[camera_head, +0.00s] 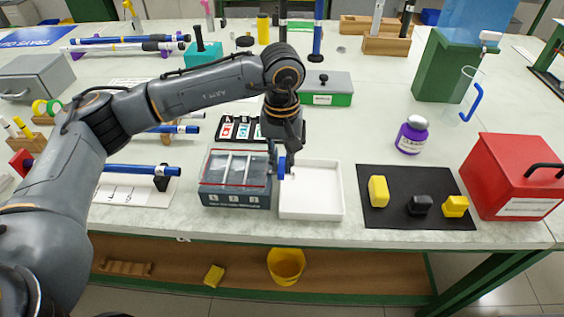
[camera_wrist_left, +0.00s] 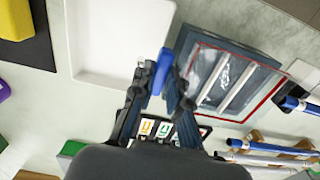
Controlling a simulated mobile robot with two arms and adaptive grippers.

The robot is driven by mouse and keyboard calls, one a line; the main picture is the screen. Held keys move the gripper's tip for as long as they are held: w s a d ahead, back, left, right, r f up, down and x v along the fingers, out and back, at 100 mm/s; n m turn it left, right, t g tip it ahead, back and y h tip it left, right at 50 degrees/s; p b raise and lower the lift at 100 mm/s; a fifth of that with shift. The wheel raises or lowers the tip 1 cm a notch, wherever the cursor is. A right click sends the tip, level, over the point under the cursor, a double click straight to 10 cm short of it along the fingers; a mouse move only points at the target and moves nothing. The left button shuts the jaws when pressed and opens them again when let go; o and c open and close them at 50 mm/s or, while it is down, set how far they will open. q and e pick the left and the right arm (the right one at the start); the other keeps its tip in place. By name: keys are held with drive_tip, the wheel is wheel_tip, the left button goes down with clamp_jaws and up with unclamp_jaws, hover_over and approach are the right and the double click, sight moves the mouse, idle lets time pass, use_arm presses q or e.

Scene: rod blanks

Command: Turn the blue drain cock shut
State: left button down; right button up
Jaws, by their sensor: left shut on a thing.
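The blue drain cock (camera_head: 281,167) shows as a short blue handle between the dark box and the white tray. In the left wrist view the blue handle (camera_wrist_left: 161,72) lies between my fingers. My left gripper (camera_head: 281,155) comes down from above and is shut on it. The dark box (camera_head: 234,198) has a clear top with a red line and white bars inside; it also shows in the left wrist view (camera_wrist_left: 205,55). The white tray (camera_head: 312,209) stands right beside it and looks empty. My fingers partly hide the cock's body. My right gripper is out of view.
A black mat (camera_head: 383,214) with yellow and black blocks lies to the right, beside a red box (camera_head: 513,177). A purple jar (camera_head: 412,135) stands behind the mat. A blue rod on a stand (camera_head: 143,169) lies left of the dark box. The table's front edge is close.

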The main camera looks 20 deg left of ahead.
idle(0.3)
use_arm(q)
drive_tip(key=c, duration=1.3)
unclamp_jaws()
